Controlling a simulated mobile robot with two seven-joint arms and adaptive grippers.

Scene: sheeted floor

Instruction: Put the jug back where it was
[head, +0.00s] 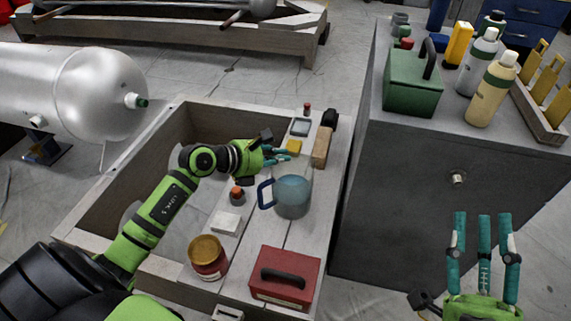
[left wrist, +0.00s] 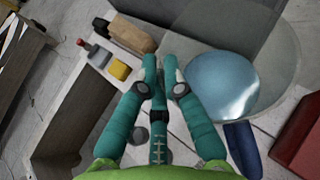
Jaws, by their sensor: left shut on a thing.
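The jug (head: 292,197) is see-through blue with a dark blue handle. In the head view it is over the right-hand boards of the wooden bench, with its handle on the left. My left gripper (head: 283,154) is at its far side, near the rim. In the left wrist view the jug (left wrist: 222,85) is close on the right of the left gripper (left wrist: 160,75), whose fingers are drawn together at its clear edge. The exact contact is hard to make out. My right gripper (head: 484,218) is open and empty in front of the grey cabinet.
The bench (head: 233,284) has an open well on its left. A red box (head: 284,278), a red jar (head: 208,257), a white block (head: 226,222), a yellow block (head: 294,146) and a wooden brush (head: 322,147) surround the jug. The grey cabinet (head: 410,190) stands to the right.

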